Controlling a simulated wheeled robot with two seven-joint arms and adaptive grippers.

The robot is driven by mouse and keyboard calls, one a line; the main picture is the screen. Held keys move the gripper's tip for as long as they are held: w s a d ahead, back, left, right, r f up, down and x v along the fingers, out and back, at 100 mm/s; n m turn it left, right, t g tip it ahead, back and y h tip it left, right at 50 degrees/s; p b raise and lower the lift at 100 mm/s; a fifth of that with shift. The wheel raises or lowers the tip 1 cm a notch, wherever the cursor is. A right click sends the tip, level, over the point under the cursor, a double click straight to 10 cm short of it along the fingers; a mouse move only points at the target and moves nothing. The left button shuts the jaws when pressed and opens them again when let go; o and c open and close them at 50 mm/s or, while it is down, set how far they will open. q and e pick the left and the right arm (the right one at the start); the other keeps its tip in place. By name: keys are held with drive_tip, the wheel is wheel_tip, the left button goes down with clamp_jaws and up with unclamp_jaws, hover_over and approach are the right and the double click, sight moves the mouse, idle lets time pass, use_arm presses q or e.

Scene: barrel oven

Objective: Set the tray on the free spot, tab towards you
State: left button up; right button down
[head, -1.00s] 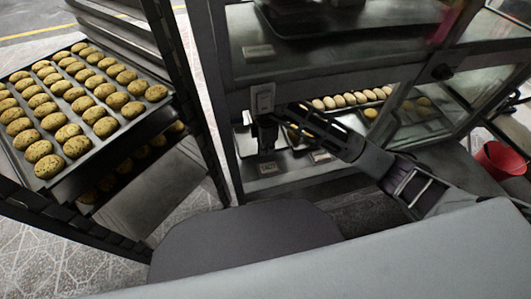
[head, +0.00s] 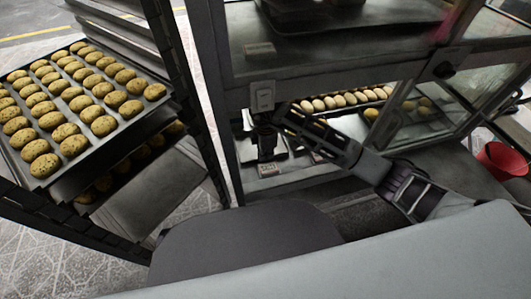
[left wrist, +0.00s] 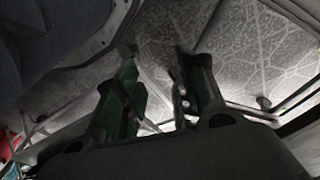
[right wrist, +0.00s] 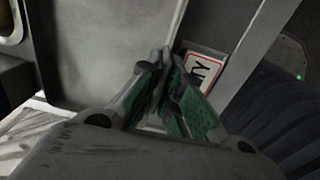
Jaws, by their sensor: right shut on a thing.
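My right gripper (right wrist: 163,75) is shut on the tab at the edge of a grey metal tray (right wrist: 110,45) in the right wrist view. The visible part of this tray is bare. In the head view my right gripper (head: 265,137) is at the lower shelf of the display cabinet (head: 228,100), and the tray is mostly hidden behind the gripper and frame. Whether the tray rests fully on the shelf I cannot tell. My left gripper (left wrist: 155,65) is open and empty above the patterned floor, outside the head view.
A tray of cookies (head: 95,140) sits in the dark rack at left, with more trays below. A row of buns (head: 345,100) lies inside the cabinet. A label (right wrist: 205,70) is on the shelf edge beside my right gripper. A red bucket (head: 500,160) stands at right.

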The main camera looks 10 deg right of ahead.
drive_tip(key=c, duration=1.9)
unclamp_jaws()
drive_tip(key=shift+f, duration=0.1)
drive_tip(key=shift+r, duration=0.7)
wheel_tip(320, 180, up, 6)
drive_tip(key=shift+p, duration=0.75)
use_arm(q)
drive_tip(key=f, duration=0.2)
drive_tip(key=a+f, duration=0.1)
drive_tip(key=f, duration=0.2)
drive_tip(key=shift+w, duration=0.1)
use_arm(e)
drive_tip(key=shift+r, duration=0.2)
use_arm(q)
drive_tip(key=shift+r, duration=0.15)
